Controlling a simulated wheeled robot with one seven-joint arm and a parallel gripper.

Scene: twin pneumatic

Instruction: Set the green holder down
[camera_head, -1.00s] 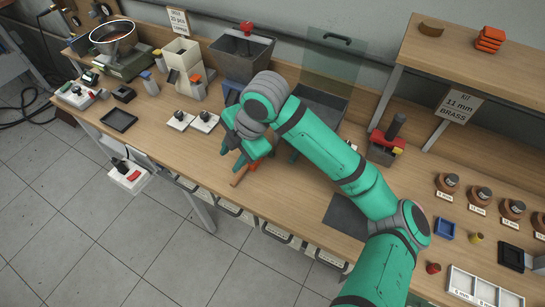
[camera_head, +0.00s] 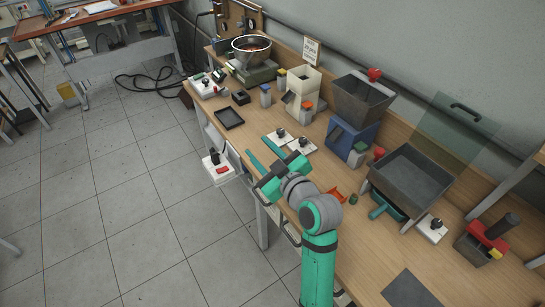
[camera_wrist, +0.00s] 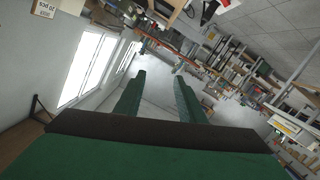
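My gripper (camera_head: 264,152) is at the front edge of the bench, left of the machines. Its two teal fingers are spread apart, and they also show in the wrist view (camera_wrist: 158,97) with nothing between them. A small dark green piece (camera_head: 353,199) stands on the bench beside an orange piece (camera_head: 337,194), to the right of my gripper and apart from it. It may be the green holder, but it is too small to tell. A teal rounded part (camera_head: 380,208) shows below the grey tray.
The wooden bench (camera_head: 365,240) runs along the wall. Two white pads (camera_head: 302,146) with dark knobs lie close to my fingers. A blue-based hopper (camera_head: 358,108), a grey tray (camera_head: 410,180) and a black tray (camera_head: 229,118) stand on it. The floor (camera_head: 150,210) in front is clear.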

